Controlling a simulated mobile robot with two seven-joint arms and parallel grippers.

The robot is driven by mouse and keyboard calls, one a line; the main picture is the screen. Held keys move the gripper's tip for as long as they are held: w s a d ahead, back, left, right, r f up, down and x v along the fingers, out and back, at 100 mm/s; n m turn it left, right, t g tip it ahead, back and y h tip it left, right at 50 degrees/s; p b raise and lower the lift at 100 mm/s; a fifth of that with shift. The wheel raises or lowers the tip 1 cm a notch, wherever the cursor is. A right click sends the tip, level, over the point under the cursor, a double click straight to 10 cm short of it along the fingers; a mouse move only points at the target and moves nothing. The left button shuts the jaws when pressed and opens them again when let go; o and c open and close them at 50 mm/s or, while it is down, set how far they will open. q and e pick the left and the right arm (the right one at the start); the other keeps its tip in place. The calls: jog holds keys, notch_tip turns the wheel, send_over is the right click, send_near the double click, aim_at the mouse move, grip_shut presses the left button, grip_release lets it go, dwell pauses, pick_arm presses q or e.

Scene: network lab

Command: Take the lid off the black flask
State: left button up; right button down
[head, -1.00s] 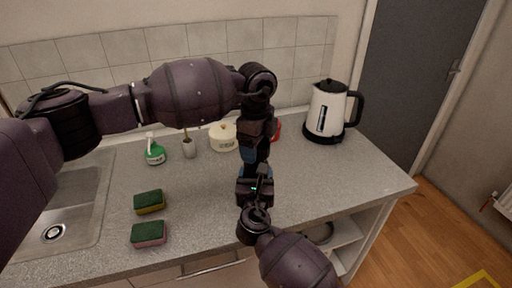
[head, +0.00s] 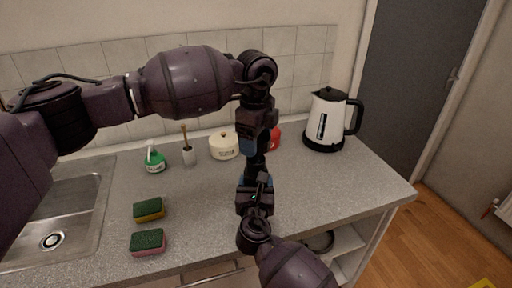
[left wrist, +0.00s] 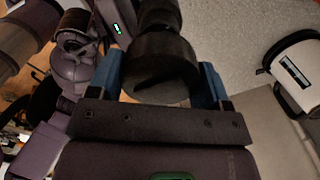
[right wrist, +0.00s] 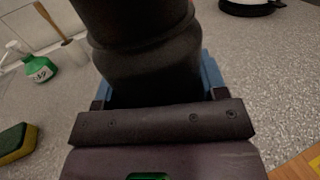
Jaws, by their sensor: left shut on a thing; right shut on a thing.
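My left gripper (head: 258,132) is above my right gripper (head: 257,182), over the counter. In the left wrist view my left gripper is shut on the round black lid (left wrist: 160,78), its blue fingers on both sides. My right gripper is shut on the body of the black flask (right wrist: 145,55), which fills the top of the right wrist view. In the head view the dark flask (head: 256,163) stands between the two grippers, partly hidden by them. I cannot tell whether a gap separates lid and flask.
A white kettle (head: 326,120) stands back right. A red thing (head: 275,138), a cream pot (head: 224,147), a cup with a brush (head: 189,156) and a green bottle (head: 154,160) stand along the back. Two sponges (head: 149,209) (head: 148,241) lie left, beside the sink (head: 96,228).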

jog(key=shift+c, duration=0.5)
grip_release()
